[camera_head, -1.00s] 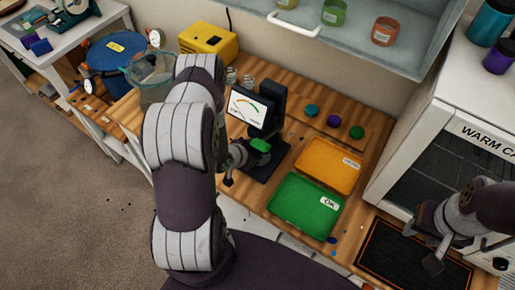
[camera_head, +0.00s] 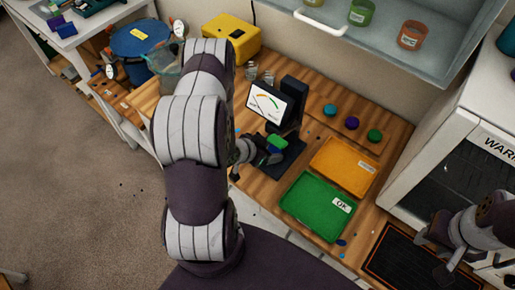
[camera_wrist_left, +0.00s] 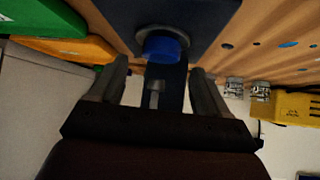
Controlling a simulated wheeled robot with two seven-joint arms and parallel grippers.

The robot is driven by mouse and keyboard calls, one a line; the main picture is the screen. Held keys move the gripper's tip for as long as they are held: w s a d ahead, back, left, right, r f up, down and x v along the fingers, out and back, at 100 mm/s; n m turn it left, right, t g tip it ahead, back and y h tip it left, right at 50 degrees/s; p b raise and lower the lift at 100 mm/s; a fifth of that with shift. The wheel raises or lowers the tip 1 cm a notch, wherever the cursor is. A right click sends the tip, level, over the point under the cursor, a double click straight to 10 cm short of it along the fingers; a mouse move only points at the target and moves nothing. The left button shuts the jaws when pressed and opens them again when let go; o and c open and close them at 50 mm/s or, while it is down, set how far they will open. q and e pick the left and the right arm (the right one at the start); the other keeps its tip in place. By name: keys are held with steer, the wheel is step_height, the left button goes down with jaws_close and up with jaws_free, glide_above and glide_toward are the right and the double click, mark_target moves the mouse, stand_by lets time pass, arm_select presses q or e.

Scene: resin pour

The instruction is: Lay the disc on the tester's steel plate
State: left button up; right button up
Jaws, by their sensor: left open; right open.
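The tester (camera_head: 268,103) stands on the wooden bench with a lit dial screen and a dark base. In the left wrist view a blue disc (camera_wrist_left: 163,46) lies on the tester's round steel plate (camera_wrist_left: 144,36), whose rim shows around it. My left gripper (camera_head: 262,160) is at the tester's base in the head view. Its two fingers (camera_wrist_left: 159,68) are open and apart in the wrist view, with the disc beyond the tips and nothing between them. A green patch (camera_head: 278,141) shows just by the gripper; I cannot tell what it belongs to. My right gripper (camera_head: 442,258) is open and empty at the right.
A green OK tray (camera_head: 318,207) and an orange tray (camera_head: 343,167) lie right of the tester. Teal (camera_head: 330,109), purple (camera_head: 352,123) and green (camera_head: 374,136) discs sit on a wooden strip behind. A dark mat (camera_head: 395,262) and a white cabinet (camera_head: 460,110) are at the right.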

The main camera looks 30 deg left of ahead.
arm_select(q)
steer(key=v, duration=0.8)
steer(key=shift+s+r, duration=0.2)
steer(key=shift+s, duration=0.05)
